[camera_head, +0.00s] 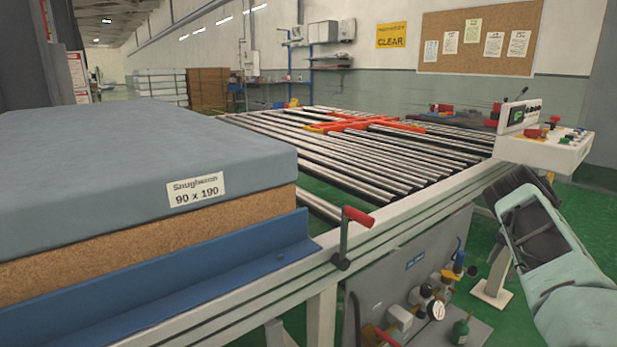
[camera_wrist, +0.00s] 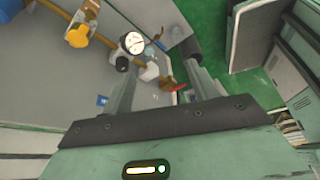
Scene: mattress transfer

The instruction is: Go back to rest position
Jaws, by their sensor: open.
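My arm (camera_head: 575,290) rises from the lower right in the head view, beside the conveyor's front rail. The fingers cannot be made out clearly there. In the wrist view my gripper (camera_wrist: 160,75) has its two fingers spread apart with nothing held between them. Beyond the fingers are a pressure gauge (camera_wrist: 133,42) and pipe fittings on a grey panel. A blue-grey mattress (camera_head: 130,150), labelled 90 x 190, lies on a brown block at the left in the head view, away from my gripper.
A roller conveyor (camera_head: 340,160) with orange parts fills the middle. A red-handled lever (camera_head: 358,217) stands up from its front rail. A control console (camera_head: 545,145) is just behind my arm. The grey panel (camera_head: 395,265) with fittings is below the rail. Green floor (camera_head: 490,325) shows at the right.

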